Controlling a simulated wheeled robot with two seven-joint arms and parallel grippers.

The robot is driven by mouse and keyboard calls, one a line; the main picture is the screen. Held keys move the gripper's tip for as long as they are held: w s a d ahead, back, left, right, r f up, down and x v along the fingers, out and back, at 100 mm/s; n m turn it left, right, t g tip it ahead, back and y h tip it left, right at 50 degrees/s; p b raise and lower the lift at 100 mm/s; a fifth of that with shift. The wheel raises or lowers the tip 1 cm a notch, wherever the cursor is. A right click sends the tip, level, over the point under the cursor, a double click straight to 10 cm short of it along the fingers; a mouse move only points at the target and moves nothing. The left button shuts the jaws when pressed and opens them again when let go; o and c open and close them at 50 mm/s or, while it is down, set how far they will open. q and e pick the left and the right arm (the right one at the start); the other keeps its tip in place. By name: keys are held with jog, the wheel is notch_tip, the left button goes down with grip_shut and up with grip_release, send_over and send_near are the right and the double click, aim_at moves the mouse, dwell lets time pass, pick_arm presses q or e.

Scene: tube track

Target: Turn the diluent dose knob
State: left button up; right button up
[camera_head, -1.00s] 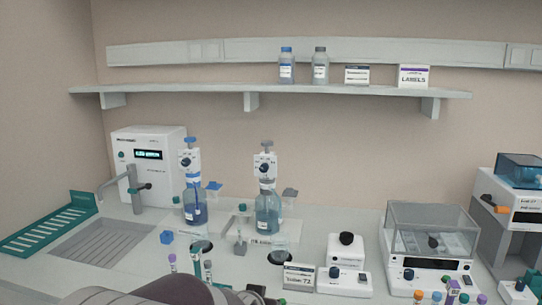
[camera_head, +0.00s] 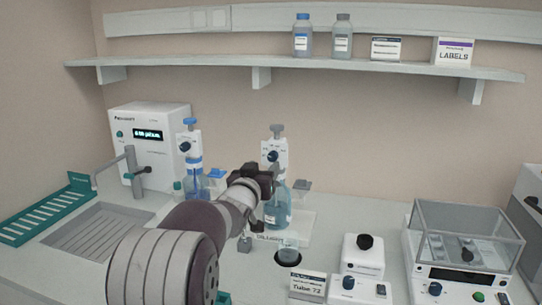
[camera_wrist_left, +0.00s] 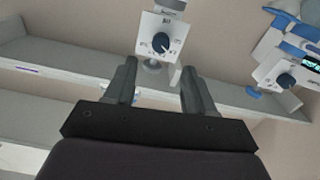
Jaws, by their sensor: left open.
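Two bottle-top dispensers stand on the bench, each with a dark round dose knob on a white head. The left one has a blue collar (camera_head: 195,163) and knob (camera_head: 185,147); the right one has a grey plunger (camera_head: 277,130) and knob (camera_head: 272,156). I cannot read which is the diluent. My left gripper (camera_head: 266,180) is in front of the right dispenser, just below its knob in the picture. In the left wrist view its fingers (camera_wrist_left: 158,88) are open and empty. The right dispenser's knob (camera_wrist_left: 161,43) shows beyond and between them, apart from them. The other knob (camera_wrist_left: 286,80) is at the right.
A white instrument (camera_head: 150,150) and a sink (camera_head: 95,232) are at the left. A small knobbed box (camera_head: 362,256), a tube sign (camera_head: 307,285) and a clear-lidded balance (camera_head: 465,235) are at the right. A shelf (camera_head: 300,69) runs above.

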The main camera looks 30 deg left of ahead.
aim_at(272, 157)
pick_arm(q)
jog(key=x, duration=0.3)
jog(key=p+x, duration=0.1)
jog(key=x, duration=0.3)
jog(key=shift+w+a+f, duration=0.1)
jog(key=shift+w+f, duration=0.1)
jog(key=shift+w, duration=0.05)
grip_shut()
